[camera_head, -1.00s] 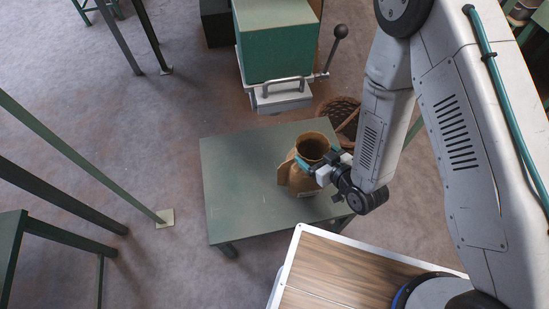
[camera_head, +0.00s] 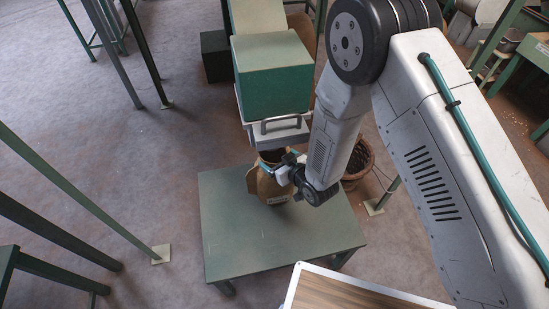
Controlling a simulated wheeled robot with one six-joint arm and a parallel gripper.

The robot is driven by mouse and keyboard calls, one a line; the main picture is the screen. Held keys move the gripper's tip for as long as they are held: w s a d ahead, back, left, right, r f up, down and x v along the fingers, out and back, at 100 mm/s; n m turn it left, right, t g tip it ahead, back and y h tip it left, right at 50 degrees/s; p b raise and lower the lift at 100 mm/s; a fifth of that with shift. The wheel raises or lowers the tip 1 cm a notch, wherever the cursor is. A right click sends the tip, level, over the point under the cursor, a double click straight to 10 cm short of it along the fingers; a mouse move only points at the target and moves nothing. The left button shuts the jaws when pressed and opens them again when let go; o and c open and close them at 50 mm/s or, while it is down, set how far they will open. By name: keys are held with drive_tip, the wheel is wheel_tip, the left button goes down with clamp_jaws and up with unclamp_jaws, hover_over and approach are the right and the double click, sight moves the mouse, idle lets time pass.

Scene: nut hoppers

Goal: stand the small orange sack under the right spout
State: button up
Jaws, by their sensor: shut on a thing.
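A small orange-brown sack (camera_head: 267,187) with an open round mouth is upright over the back part of the green table (camera_head: 285,235). My gripper (camera_head: 279,170) is shut on its upper right side, just below the mouth. The green hopper (camera_head: 274,78) stands behind the table, with a grey outlet box and metal handle (camera_head: 281,122) at its lower front. The sack's mouth is just below and in front of this box, partly overlapped by it in the picture. Whether the sack's base touches the table is unclear. No second spout is clearly visible.
A brown wicker basket (camera_head: 358,163) is on the floor right of the table, behind my arm. Green frame legs stand at left. A wood-topped surface (camera_head: 350,290) lies at the front. The table's front and left parts are bare.

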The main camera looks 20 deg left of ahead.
drive_tip(key=shift+x, duration=1.1)
drive_tip(key=shift+f, duration=0.4)
drive_tip(key=o, duration=1.1)
drive_tip(key=shift+f, duration=0.1)
drive_tip(key=shift+o, duration=0.2)
drive_tip(key=shift+d, duration=0.1)
drive_tip(key=v, duration=1.2)
drive_tip(key=shift+r, duration=0.2)
